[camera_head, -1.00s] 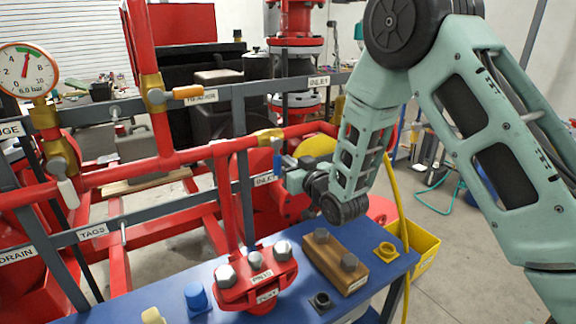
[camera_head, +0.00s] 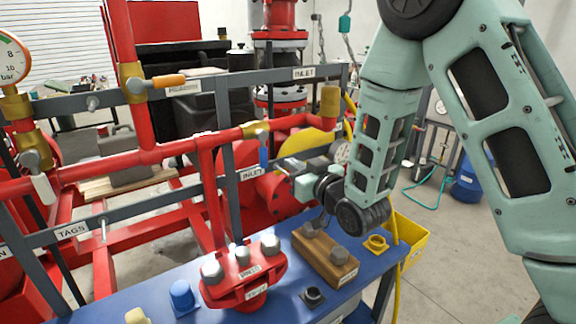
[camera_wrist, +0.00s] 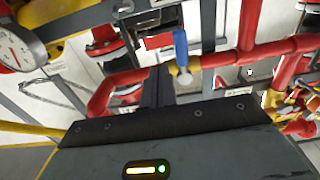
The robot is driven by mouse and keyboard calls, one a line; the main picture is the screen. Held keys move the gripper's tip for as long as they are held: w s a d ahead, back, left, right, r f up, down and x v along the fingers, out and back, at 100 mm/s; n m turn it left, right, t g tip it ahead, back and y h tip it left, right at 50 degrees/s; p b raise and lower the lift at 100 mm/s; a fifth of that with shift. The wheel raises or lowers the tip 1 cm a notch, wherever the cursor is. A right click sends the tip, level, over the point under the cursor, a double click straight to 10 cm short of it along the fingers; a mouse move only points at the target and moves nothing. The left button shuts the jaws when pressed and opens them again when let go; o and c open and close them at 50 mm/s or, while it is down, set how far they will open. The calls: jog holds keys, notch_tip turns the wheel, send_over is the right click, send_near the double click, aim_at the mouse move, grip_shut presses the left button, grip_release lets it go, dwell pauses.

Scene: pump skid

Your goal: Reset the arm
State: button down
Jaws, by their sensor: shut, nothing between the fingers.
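My arm comes down from the upper right in the head view, over the right part of the blue bench. My gripper (camera_wrist: 157,72) shows in the wrist view with its dark fingers together and nothing between them. It points toward the blue-handled valve (camera_wrist: 181,50) on the red pipe, and I see a gap of unclear depth between them. In the head view the same blue handle (camera_head: 263,153) hangs from the brass valve, left of my wrist. The fingertips are hard to make out in the head view.
The blue bench (camera_head: 215,312) holds a red bolted flange (camera_head: 243,281), a wooden block with bolts (camera_head: 325,255), a blue cap (camera_head: 181,296) and a yellow ring (camera_head: 377,243). A yellow bin (camera_head: 408,240) is at the right. Grey rails (camera_head: 205,87) and red pipes (camera_head: 100,166) cross the left.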

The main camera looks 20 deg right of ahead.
jog(key=shift+v, duration=0.8)
jog(key=shift+a, duration=0.1)
jog(key=s+a+f+n+g, duration=0.2)
jog(key=s+a+f+g, duration=0.2)
jog(key=s+a+g, duration=0.7)
jog(key=s+d+r+n+g+h, duration=0.1)
jog(key=s+g+h, duration=0.3)
jog(key=s, duration=1.7)
jog(key=shift+d+n+g, duration=0.65)
jog(key=shift+n+g, duration=0.25)
jog(key=shift+g, duration=0.3)
jog(key=shift+s+r, duration=0.15)
